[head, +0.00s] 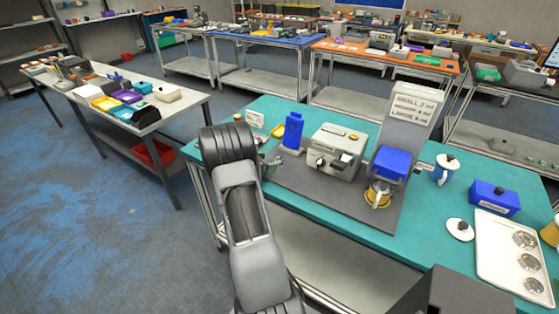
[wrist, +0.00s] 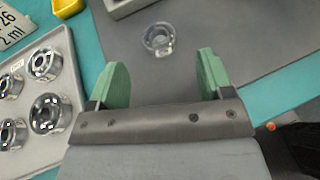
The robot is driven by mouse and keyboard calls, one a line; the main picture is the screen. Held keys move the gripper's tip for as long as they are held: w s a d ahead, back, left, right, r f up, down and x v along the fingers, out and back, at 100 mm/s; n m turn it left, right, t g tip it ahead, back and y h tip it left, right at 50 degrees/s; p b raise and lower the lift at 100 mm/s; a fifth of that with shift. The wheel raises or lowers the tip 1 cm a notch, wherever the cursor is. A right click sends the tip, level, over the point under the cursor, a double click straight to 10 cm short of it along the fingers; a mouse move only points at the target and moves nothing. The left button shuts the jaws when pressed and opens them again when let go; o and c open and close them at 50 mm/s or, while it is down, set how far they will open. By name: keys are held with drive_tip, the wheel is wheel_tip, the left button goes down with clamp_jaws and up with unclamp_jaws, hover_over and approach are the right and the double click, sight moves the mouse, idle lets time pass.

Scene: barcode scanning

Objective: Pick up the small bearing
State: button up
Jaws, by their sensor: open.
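A shiny metal ring-shaped bearing (wrist: 158,39) lies alone on the grey mat (wrist: 220,30) in the wrist view, just beyond and between my fingers. Several more shiny bearings (wrist: 48,113) sit in a pale tray (wrist: 72,75) at the left of the wrist view; one looks larger than the others. I cannot tell for sure which is the small one. My gripper (wrist: 163,70) has its two green fingers spread wide, with nothing between them. In the head view my arm hides most of the gripper and this tray.
A grey machine (head: 335,152), a blue stand (head: 292,132) and a sign board with a blue box (head: 392,163) stand on the mat. A yellow bin (wrist: 68,8) and a number card (wrist: 14,27) lie beyond the tray. Another tray (head: 492,262) with metal parts is at the right.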

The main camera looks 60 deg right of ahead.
sight(281, 160)
drive_tip(key=shift+p+x, duration=1.2)
drive_tip(key=shift+x, duration=1.6)
drive_tip(key=shift+w, duration=0.1)
drive_tip(key=shift+r, duration=0.1)
drive_tip(key=c, duration=1)
